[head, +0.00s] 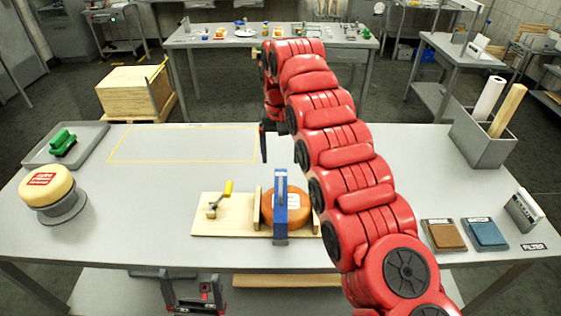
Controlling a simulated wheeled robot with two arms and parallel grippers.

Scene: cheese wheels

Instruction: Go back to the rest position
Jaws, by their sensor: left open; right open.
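My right arm reaches in from the bottom right and bends over the middle of the table (430,185). My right gripper (267,142) is beyond the wooden fixture, with a dark finger pointing down; it appears empty, and the arm hides part of it. My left gripper (193,290) is low at the bottom edge, in front of the table's near edge, open and with nothing seen in it. An orange cheese wheel (269,207) sits in a wooden fixture (232,225) behind an upright blue bar (281,208). A yellow cheese wheel (46,186) with a red label rests on a round grey stand (66,212).
A yellow-handled clamp (226,190) is on the fixture. A green brush (63,143) lies in a grey tray (92,137). A yellow outlined area (180,146) is empty. A grey bin (480,143), brown pad (443,234) and blue pad (485,233) are on the right.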

